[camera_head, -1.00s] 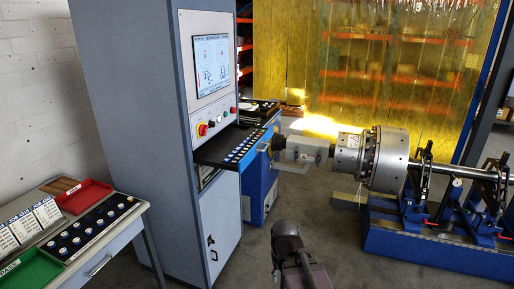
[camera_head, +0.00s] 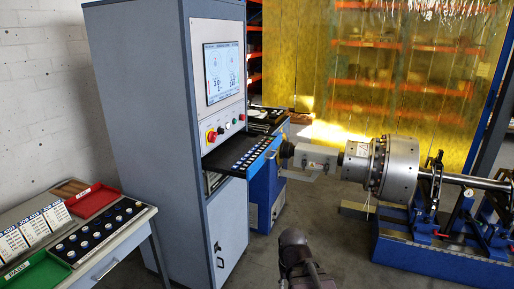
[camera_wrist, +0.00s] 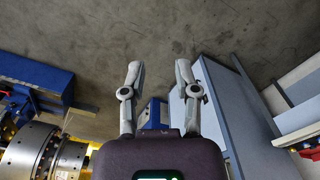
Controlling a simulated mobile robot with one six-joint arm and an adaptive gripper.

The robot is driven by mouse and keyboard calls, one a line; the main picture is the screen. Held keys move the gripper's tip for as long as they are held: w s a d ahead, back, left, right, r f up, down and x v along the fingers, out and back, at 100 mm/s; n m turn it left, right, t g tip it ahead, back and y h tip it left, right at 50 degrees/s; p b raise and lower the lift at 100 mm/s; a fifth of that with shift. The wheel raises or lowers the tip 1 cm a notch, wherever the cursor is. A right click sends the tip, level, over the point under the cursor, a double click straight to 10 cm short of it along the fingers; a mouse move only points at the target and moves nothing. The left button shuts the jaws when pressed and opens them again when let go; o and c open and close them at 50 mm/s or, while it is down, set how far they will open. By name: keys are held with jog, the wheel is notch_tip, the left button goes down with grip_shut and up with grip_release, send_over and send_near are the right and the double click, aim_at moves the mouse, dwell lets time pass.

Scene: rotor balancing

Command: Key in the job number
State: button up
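The control cabinet (camera_head: 160,150) stands left of centre in the head view. Its screen (camera_head: 223,72) is lit and shows two round dials with figures too small to read. Below are a red knob on yellow (camera_head: 211,136) and several small buttons. A dark keypad shelf (camera_head: 240,158) with rows of light keys juts out under the panel. Job cards (camera_head: 30,232) stand on the side table at left; their numbers are too small to read. My gripper (camera_wrist: 158,75) is open and empty in the wrist view, its two fingers apart over the floor.
The rotor (camera_head: 385,167) lies on its blue stand (camera_head: 445,260) at right. The side table (camera_head: 112,255) holds a red tray (camera_head: 92,202), a green tray (camera_head: 38,272) and a rack of dark round pieces (camera_head: 100,230). Bare floor (camera_head: 255,265) lies between cabinet and stand.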

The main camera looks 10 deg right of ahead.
grip_shut()
dwell(1.2)
